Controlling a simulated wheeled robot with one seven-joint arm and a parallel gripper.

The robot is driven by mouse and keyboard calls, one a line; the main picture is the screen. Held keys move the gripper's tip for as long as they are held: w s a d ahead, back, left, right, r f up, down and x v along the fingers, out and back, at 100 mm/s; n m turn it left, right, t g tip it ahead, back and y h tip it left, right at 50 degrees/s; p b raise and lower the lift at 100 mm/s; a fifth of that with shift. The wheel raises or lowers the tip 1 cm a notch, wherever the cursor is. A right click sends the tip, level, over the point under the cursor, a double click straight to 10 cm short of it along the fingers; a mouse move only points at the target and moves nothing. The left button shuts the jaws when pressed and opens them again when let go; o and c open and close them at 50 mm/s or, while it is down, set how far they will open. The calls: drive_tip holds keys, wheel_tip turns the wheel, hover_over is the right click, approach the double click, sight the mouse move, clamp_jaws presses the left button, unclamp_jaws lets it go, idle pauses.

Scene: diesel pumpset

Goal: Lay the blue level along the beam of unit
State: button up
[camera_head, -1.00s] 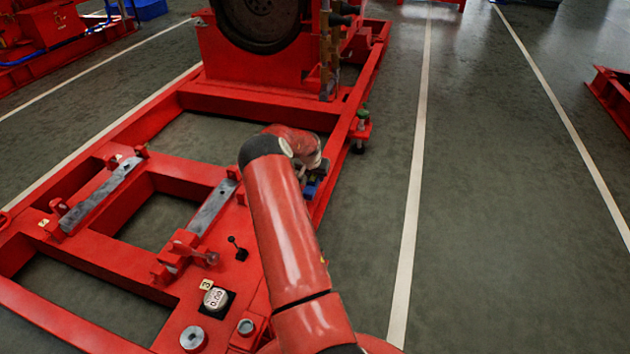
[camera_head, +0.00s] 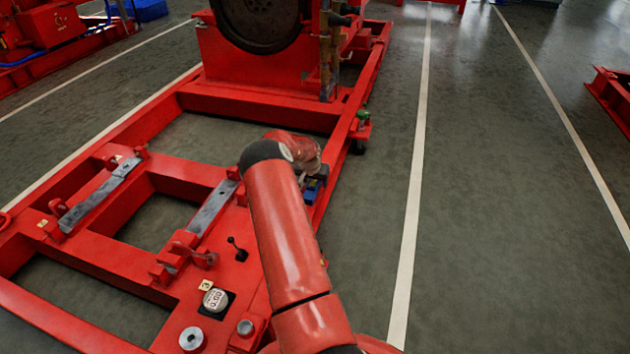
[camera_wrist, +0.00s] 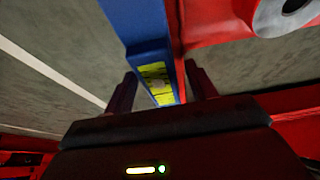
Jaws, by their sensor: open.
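The blue level (camera_wrist: 138,28) shows large in the wrist view, with a yellow vial window (camera_wrist: 157,82) near its close end. My gripper (camera_wrist: 161,88) is open, with one dark finger on each side of the level and a visible gap at each. In the head view only a small blue part of the level (camera_head: 311,192) shows beside my wrist, at the right side beam (camera_head: 343,150) of the red base frame. My arm hides the rest of it and the gripper's fingers. Whether the level touches the beam cannot be told.
The red frame carries grey metal strips (camera_head: 213,207), a red clamp (camera_head: 186,247), a small black lever (camera_head: 237,247) and a round gauge (camera_head: 215,299). A large dark wheel (camera_head: 259,20) stands at the back. The floor right of the frame (camera_head: 480,200) is clear.

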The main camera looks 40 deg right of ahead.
drive_tip(key=p+v, duration=0.2)
drive_tip(key=v, duration=1.1)
drive_tip(key=s+a+r+n+t+y, duration=0.1)
drive_tip(key=s+a+r+n+y, duration=0.1)
drive_tip(key=a+r, duration=1)
drive_tip(key=s+a+r+n+t+y, duration=0.25)
drive_tip(key=a+r, duration=0.65)
drive_tip(key=a, duration=0.5)
drive_tip(key=s+a+r+n, duration=0.5)
drive_tip(key=s+a+r, duration=0.1)
drive_tip(key=s+a, duration=0.55)
drive_tip(key=s+a+n, duration=0.3)
drive_tip(key=s+a, duration=0.3)
drive_tip(key=s, duration=0.5)
drive_tip(key=shift+s+a+f, duration=0.2)
drive_tip(key=shift+s+f, duration=0.05)
drive_tip(key=shift+s, duration=0.05)
drive_tip(key=shift+h, duration=0.25)
